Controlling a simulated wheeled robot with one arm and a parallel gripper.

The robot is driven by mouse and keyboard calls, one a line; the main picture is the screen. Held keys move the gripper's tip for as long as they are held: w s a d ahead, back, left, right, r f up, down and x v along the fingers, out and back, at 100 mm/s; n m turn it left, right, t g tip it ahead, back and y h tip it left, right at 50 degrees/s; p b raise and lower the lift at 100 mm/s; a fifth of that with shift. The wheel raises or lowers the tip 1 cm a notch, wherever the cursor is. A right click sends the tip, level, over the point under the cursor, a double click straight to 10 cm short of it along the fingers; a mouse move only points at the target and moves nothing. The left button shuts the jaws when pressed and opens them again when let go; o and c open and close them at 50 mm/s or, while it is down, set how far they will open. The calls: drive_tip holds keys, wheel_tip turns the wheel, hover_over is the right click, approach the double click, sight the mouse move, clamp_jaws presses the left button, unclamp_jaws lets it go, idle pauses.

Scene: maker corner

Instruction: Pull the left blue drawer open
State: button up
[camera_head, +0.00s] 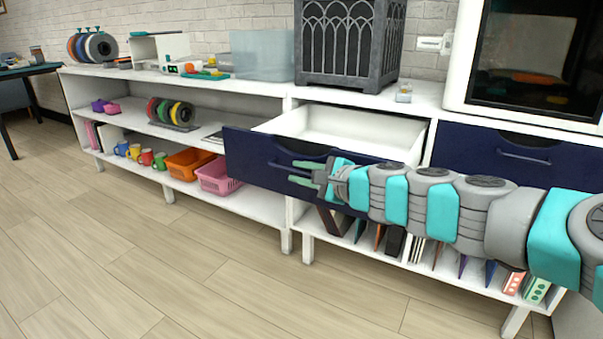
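The left blue drawer (250,160) is pulled well out of the white cabinet, and its white, empty-looking inside (345,128) shows from above. Its dark blue front has a curved cut-out at the top edge. My gripper (298,172) is in front of this drawer's front, at about handle height. Its two green fingers are apart, one above the other, with a gap between them. The drawer's handle is mostly hidden by the gripper, and I cannot tell whether the fingers touch it.
The right blue drawer (500,158) is closed, with its bar handle (524,156) visible. A dark lattice box (350,45) and a large white-framed machine (535,60) stand on top. Open shelves with an orange basket (190,163) and a pink basket (215,176) are to the left. The wooden floor (170,260) in front is clear.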

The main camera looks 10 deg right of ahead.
drive_tip(key=v, duration=0.6)
drive_tip(key=shift+d+r, duration=0.1)
drive_tip(key=shift+d, duration=0.05)
drive_tip(key=shift+v, duration=0.8)
drive_tip(key=shift+s, duration=0.1)
drive_tip(key=s+a+f+n+g+h+p, duration=0.1)
drive_tip(key=s+a+f+n+g, duration=0.2)
drive_tip(key=s+n, duration=0.15)
drive_tip(key=s+a+f+n+g+p, duration=0.1)
drive_tip(key=s+a+f+n+g, duration=0.25)
drive_tip(key=s, duration=0.25)
drive_tip(key=s+a+f+n+g+h+p, duration=0.1)
drive_tip(key=s+a+f+n+g+p, duration=0.1)
drive_tip(key=s+a+f+n, duration=0.3)
drive_tip(key=s+d+f+n+g+h+p, duration=0.1)
drive_tip(key=s+d+n+g+h, duration=0.1)
drive_tip(key=s+d, duration=0.5)
drive_tip(key=s+d+f+n+g+h+p, duration=0.1)
drive_tip(key=s+d+f+n+g+h, duration=0.1)
drive_tip(key=s+d+g+h, duration=0.2)
drive_tip(key=s+d+h, duration=0.1)
drive_tip(key=s+d, duration=0.2)
drive_tip(key=s, duration=0.4)
drive_tip(key=shift+s+d+f, duration=0.2)
drive_tip(key=shift+d+f, duration=0.1)
drive_tip(key=shift+d, duration=0.1)
